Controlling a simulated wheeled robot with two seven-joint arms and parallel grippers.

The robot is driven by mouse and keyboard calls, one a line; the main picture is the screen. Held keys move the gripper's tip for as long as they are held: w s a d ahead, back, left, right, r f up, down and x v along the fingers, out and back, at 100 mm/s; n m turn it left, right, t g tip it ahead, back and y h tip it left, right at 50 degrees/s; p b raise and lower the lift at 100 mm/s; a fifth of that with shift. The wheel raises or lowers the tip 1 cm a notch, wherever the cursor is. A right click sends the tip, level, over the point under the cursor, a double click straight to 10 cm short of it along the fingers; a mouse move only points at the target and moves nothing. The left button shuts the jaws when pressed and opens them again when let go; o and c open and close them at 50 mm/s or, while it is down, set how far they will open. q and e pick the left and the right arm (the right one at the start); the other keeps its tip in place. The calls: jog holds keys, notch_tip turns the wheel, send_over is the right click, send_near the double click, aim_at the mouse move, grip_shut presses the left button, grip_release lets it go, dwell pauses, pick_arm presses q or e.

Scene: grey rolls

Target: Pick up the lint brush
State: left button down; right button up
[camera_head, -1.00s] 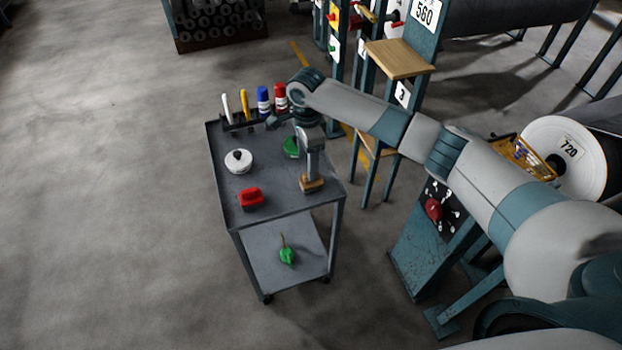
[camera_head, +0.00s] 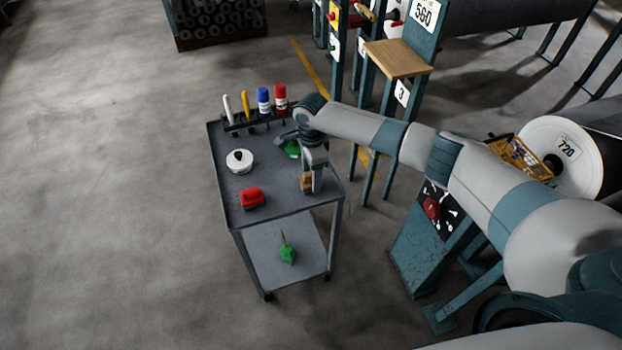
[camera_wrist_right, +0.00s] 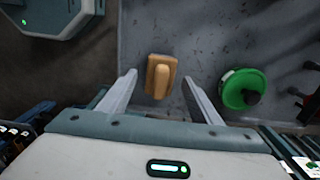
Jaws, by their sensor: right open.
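The lint brush, a small tan wooden block with a raised grip (camera_head: 306,182), sits near the right edge of the cart's top. It is partly hidden by my right gripper in the head view. My right gripper (camera_head: 316,184) hangs over the brush, pointing down. In the right wrist view the brush (camera_wrist_right: 161,77) shows between the two spread fingers, with clear gaps on both sides. The gripper is open and holds nothing. My left gripper is out of view.
The grey cart top (camera_head: 222,160) also carries a white round container (camera_head: 239,161), a red object (camera_head: 252,197), a green round container (camera_wrist_right: 243,89) right of my gripper, and a rack with several upright items. A blue-green stand (camera_head: 410,255) is right of the cart.

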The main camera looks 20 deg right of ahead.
jog(key=shift+a+f, duration=0.1)
jog(key=shift+f, duration=0.7)
jog(key=shift+c, duration=0.6)
jog(key=c, duration=1.1)
jog(key=shift+r, duration=0.1)
jog(key=shift+w+r, duration=0.1)
jog(key=shift+r, duration=0.7)
notch_tip(320, 180, up, 2)
jog(key=shift+r+b, duration=0.25)
jog(key=shift+b, duration=0.4)
jog(key=s+d+r, duration=0.2)
jog(key=d, duration=0.1)
jog(key=s+d+r+b, duration=0.1)
jog(key=s+d+r, duration=0.1)
jog(key=s+d, duration=0.1)
jog(key=s+d+r+b, duration=0.1)
jog(key=s+d+r, duration=0.1)
jog(key=d+r, duration=0.1)
jog(key=shift+s, duration=0.2)
